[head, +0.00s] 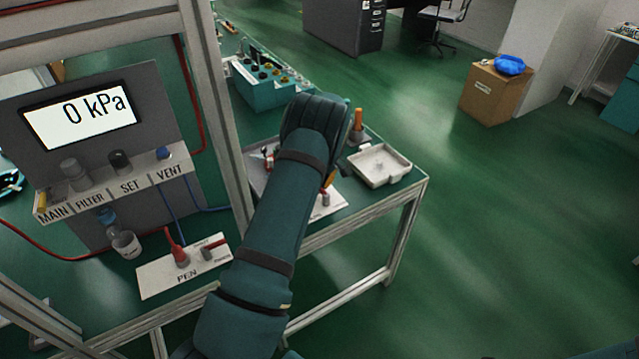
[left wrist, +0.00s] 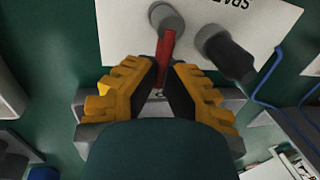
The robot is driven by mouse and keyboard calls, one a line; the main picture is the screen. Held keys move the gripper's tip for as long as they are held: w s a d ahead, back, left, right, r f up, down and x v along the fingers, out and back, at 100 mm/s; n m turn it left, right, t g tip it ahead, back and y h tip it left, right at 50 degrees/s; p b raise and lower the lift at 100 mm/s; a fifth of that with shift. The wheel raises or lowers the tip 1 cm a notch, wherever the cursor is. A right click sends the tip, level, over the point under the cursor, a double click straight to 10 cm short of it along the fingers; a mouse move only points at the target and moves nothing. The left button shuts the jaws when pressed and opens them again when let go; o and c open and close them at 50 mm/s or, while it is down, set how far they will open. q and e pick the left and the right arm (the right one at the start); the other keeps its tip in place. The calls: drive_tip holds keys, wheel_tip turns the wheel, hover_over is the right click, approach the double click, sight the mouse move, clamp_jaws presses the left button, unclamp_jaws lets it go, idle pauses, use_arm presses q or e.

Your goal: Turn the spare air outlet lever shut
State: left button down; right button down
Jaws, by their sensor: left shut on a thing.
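The spare air outlet lever (left wrist: 166,48) is a red bar on a round grey pivot (left wrist: 168,18), on a white plate (left wrist: 118,35) with part of an upside-down "SPARE" label. It points from the pivot toward the bottom of the left wrist view. My left gripper (left wrist: 165,76) has its yellow-and-black fingers on both sides of the lever, shut on its outer part. A dark cylindrical fitting (left wrist: 226,52) stands beside the lever. In the head view my left arm hides most of this plate; only a corner (head: 330,209) shows. My right gripper is not in view.
A pale square tray (head: 380,165) sits at the bench's right end. A frame post (head: 222,110) stands close to my arm.

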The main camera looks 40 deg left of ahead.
use_arm(q)
drive_tip(key=shift+s+d+f, duration=0.1)
drive_tip(key=shift+s+f, duration=0.1)
drive_tip(key=shift+f, duration=0.05)
drive_tip(key=c, duration=1)
unclamp_jaws()
drive_tip(key=shift+w+r, duration=0.1)
drive_tip(key=shift+r, duration=0.05)
drive_tip(key=r, duration=0.4)
drive_tip(key=w+r, duration=0.1)
drive_tip(key=r, duration=0.3)
drive_tip(key=w+r, duration=0.1)
drive_tip(key=r, duration=0.2)
drive_tip(key=shift+w+d+r, duration=0.1)
drive_tip(key=shift+d+r, duration=0.25)
drive_tip(key=shift+r, duration=0.05)
drive_tip(key=shift+f, duration=0.1)
